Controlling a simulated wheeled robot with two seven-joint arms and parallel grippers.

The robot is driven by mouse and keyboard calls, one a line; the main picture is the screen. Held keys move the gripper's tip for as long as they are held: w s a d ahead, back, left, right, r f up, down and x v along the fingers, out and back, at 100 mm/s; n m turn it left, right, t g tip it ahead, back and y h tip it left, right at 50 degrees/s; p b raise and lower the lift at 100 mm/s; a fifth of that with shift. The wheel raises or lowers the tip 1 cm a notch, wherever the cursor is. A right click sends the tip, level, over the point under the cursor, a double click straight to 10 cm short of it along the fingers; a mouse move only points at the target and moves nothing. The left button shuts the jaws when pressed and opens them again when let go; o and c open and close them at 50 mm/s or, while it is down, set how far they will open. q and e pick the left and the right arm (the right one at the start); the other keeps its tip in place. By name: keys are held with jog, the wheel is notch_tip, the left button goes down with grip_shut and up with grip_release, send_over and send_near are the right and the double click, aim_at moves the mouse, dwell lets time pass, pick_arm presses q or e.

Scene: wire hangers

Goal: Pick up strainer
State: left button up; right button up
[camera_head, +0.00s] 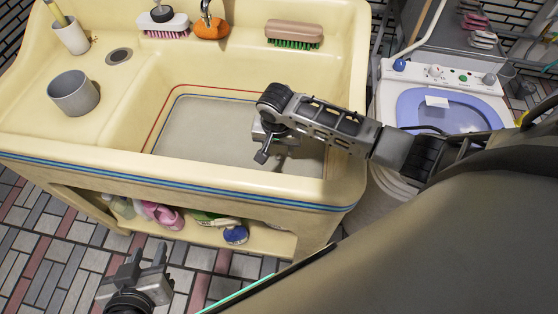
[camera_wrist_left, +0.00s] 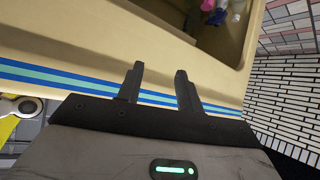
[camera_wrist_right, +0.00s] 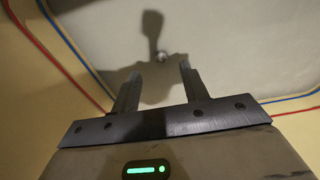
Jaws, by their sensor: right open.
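A small shiny round metal piece, perhaps the strainer (camera_wrist_right: 162,57), lies on the sink floor just beyond my right fingertips in the right wrist view. It is small and partly in shadow, so I cannot be sure what it is. It is hidden behind my right arm in the head view. My right gripper (camera_head: 272,152) points down inside the basin, open and empty; its fingers also show in the right wrist view (camera_wrist_right: 158,85). My left gripper (camera_head: 148,256) is open and empty in front of the sink, low over the tiled floor; it also shows in the left wrist view (camera_wrist_left: 159,85).
The cream sink (camera_head: 110,165) has raised walls around the basin. On its ledges are a grey cup (camera_head: 74,93), a metal ring (camera_head: 119,56), an orange sponge (camera_head: 211,28) and a green-bristled brush (camera_head: 294,34). A washing machine (camera_head: 445,90) stands right. Bottles fill the lower shelf.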

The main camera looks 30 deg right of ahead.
aim_at(279, 156)
jog(key=f, duration=0.1)
jog(key=f+b, duration=0.1)
jog(key=f, duration=0.1)
jog(key=w+f, duration=0.1)
jog(key=f, duration=0.1)
jog(key=shift+d+f, duration=0.25)
jog(key=shift+d, duration=0.05)
jog(key=shift+c, duration=0.4)
grip_shut()
